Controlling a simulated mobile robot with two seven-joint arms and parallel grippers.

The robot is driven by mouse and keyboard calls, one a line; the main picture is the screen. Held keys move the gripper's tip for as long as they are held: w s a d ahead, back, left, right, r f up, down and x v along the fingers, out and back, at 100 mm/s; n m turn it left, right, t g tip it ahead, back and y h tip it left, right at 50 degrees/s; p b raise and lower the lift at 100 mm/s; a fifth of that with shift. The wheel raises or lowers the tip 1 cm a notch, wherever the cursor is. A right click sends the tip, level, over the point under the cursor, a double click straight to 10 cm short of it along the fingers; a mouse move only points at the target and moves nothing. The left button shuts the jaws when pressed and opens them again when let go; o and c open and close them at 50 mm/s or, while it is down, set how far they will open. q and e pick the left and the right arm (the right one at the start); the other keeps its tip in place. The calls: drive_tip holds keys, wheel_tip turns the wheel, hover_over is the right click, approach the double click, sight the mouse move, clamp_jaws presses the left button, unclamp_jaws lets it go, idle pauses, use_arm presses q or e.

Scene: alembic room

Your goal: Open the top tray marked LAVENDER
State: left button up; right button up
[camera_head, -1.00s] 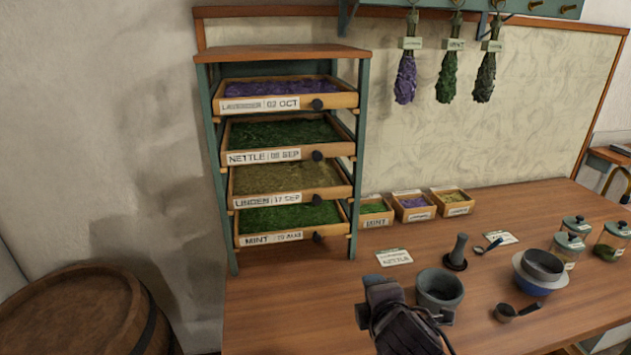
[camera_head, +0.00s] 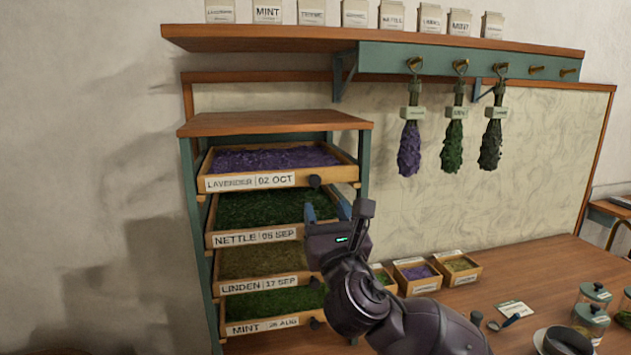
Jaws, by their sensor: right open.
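The LAVENDER tray (camera_head: 222,184) is the top one in the green-framed drying rack, marked "LAVENDER 02 OCT" and filled with purple herb. Its front stands roughly in line with the trays below. Its dark round knob (camera_head: 314,181) is at the right of the front. My right gripper (camera_head: 338,212) is open, fingers pointing up, below and a little right of the knob and not visibly touching it. It hides the right end of the NETTLE tray (camera_head: 254,238) and its knob. My left gripper is not in view.
The LINDEN tray (camera_head: 265,284) and MINT tray (camera_head: 262,325) sit below in the rack. Dried bunches hang from a shelf rail (camera_head: 470,62) at the right. Small herb boxes (camera_head: 417,276) and jars stand on the wooden table (camera_head: 500,285). Space before the LAVENDER tray looks free.

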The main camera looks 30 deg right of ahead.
sight(315, 182)
drive_tip(key=p+x, duration=0.1)
drive_tip(key=x, duration=0.7)
drive_tip(key=shift+w+d, duration=0.1)
drive_tip(key=shift+w, duration=0.15)
clamp_jaws()
